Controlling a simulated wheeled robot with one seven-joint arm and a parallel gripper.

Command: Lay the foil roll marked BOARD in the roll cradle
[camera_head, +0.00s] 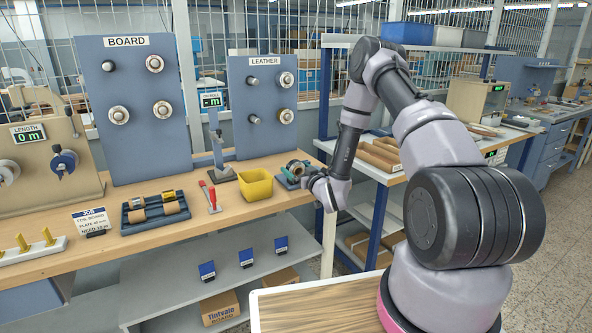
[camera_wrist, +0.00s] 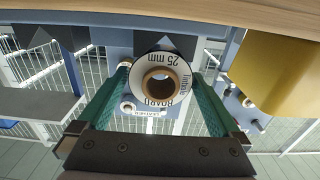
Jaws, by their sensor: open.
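The foil roll marked BOARD, 25 mm (camera_wrist: 182,82), shows end-on in the wrist view, its printing upside down around a brown core. In the head view the small roll (camera_head: 296,168) is at the dark blue roll cradle (camera_head: 284,181) on the bench, right of the yellow bin. It appears to rest in the cradle, but my gripper partly hides the contact. My gripper (camera_wrist: 163,92) is open, its green-padded fingers on either side of the roll. In the head view my gripper (camera_head: 308,176) is at the roll's right side.
The yellow bin (camera_head: 255,185) stands close left of the cradle. A display stand (camera_head: 219,150) is behind. Pegboards marked BOARD (camera_head: 140,135) and LEATHER (camera_head: 262,130) stand behind.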

